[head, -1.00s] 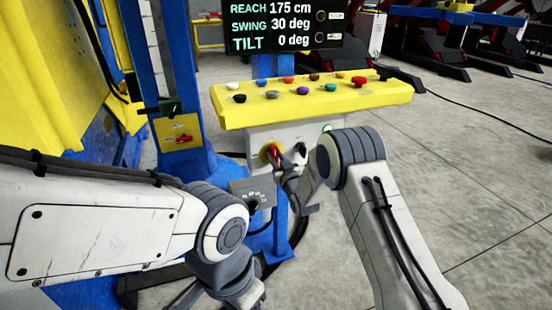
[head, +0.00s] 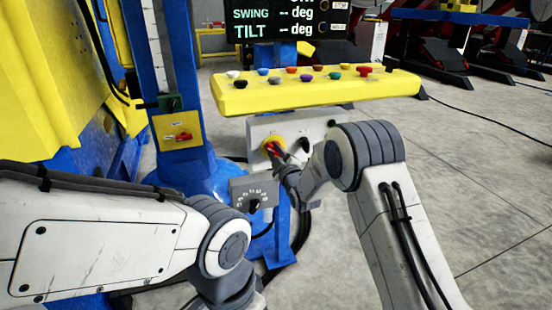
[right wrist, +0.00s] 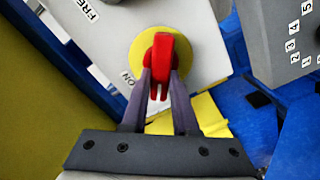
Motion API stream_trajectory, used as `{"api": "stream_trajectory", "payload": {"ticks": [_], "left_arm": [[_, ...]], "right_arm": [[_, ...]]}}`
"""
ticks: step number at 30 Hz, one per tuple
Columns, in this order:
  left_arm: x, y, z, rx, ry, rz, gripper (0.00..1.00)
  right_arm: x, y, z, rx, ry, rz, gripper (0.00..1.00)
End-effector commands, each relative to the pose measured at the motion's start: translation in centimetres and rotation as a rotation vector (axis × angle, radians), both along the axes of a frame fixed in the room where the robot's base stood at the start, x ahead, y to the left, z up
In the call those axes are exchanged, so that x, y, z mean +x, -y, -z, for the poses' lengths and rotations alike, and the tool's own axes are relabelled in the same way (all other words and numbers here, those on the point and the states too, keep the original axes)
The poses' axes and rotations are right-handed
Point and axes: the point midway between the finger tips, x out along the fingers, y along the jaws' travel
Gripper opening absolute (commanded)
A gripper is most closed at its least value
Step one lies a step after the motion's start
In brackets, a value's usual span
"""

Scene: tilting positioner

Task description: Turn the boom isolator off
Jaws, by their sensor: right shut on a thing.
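A red rotary handle (head: 274,148) on a yellow disc sits on the grey box (head: 258,132) below the yellow button console. In the right wrist view the red handle (right wrist: 161,62) stands upright in the picture on the yellow disc (right wrist: 140,47), with an "ON" label to its lower left. My right gripper (head: 282,158) is shut on this handle, and its two fingers (right wrist: 160,88) lie on either side of it. My left arm shows at the lower left, but its fingertips are out of the picture. The display (head: 270,22) shows dashes for SWING and TILT.
The yellow console (head: 315,92) with several coloured buttons overhangs the grey box. A dial box (head: 254,190) hangs below left. A second red handle (head: 183,137) is on a yellow plate on the blue post. Open floor lies to the right.

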Motion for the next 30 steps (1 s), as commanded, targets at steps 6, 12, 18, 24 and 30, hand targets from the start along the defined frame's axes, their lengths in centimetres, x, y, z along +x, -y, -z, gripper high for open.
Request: {"api": "stream_trajectory", "payload": {"ticks": [6,12,18,24,30], "left_arm": [[0.0,0.0,2.1,0.0,0.0,0.0,0.5],[0.0,0.0,3.4,0.0,0.0,0.0,0.5],[0.0,0.0,4.3,0.0,0.0,0.0,0.5],[0.0,0.0,4.9,0.0,0.0,0.0,0.5],[0.0,0.0,5.1,0.0,0.0,0.0,0.5]], "right_arm": [[-0.1,-0.2,0.5,-0.193,0.071,-0.002,0.0],[-0.1,-0.3,0.7,-0.357,0.128,-0.002,0.0],[-0.1,-0.3,0.8,-0.486,0.174,-0.002,0.0],[-0.1,-0.3,0.8,-0.57,0.203,-0.002,0.0],[-0.1,-0.3,0.8,-0.612,0.218,-0.002,0.0]]}}
